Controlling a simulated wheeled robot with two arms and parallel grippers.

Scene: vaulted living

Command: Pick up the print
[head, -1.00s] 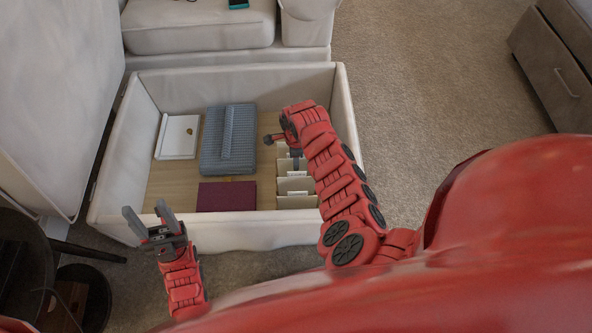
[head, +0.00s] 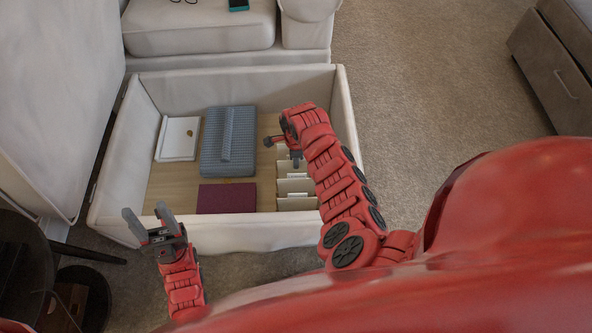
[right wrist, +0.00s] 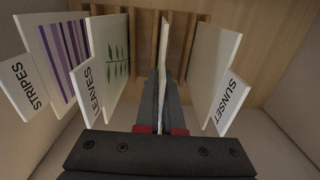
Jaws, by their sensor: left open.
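Several upright cards with labels stand in a row at the right end of the storage compartment (head: 296,186). In the right wrist view I see the STRIPES print (right wrist: 56,50) with purple bands, the LEAVES print (right wrist: 112,52) with green leaves, and the SUNSET print (right wrist: 216,72), its picture side hidden. Between LEAVES and SUNSET is a thin print (right wrist: 164,40) seen edge-on, its label and picture hidden. My left gripper (head: 148,222) is open and empty at the compartment's front left.
A raised panel (head: 50,90) stands at left. Carpet (head: 430,90) is clear at right.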

